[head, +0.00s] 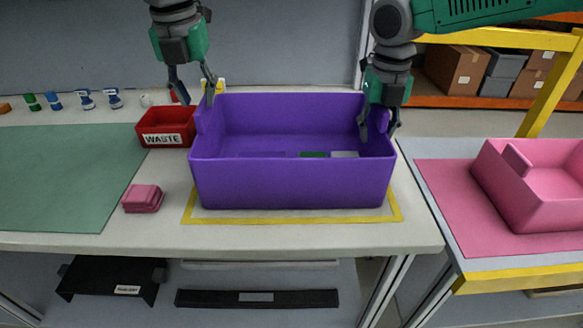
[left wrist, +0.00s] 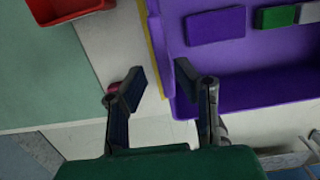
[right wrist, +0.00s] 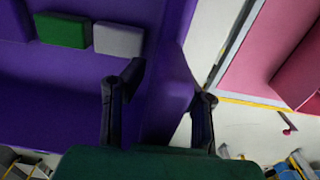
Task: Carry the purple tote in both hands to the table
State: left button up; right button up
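The purple tote (head: 290,182) stands upright on the white workbench inside a yellow outline. Low inside it show a green block (head: 313,155), a pale grey block (head: 344,154) and a purple block (left wrist: 215,25). My left gripper (head: 194,94) is open above the tote's left wall, its fingers spread; the wall edge shows between them in the left wrist view. My right gripper (head: 379,128) is open at the right wall, one finger inside the tote and one outside. The wall shows between these fingers in the right wrist view (right wrist: 168,88). Neither gripper looks closed on it.
A red waste bin (head: 165,127) stands close to the tote's left side, and a pink block (head: 143,198) lies front left. A green mat (head: 60,175) covers the left bench. At right, across a gap, a table with a pink mat (head: 455,200) holds a pink tote (head: 530,190).

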pick_arm(q)
notch_tip(320, 180, up, 3)
jog(key=shift+s+f, duration=0.1)
jog(key=shift+s, duration=0.05)
pick_arm(e)
jog(key=shift+r, duration=0.3)
notch_tip(320, 180, up, 11)
jog(key=shift+r, duration=0.1)
jog(key=shift+w, duration=0.1)
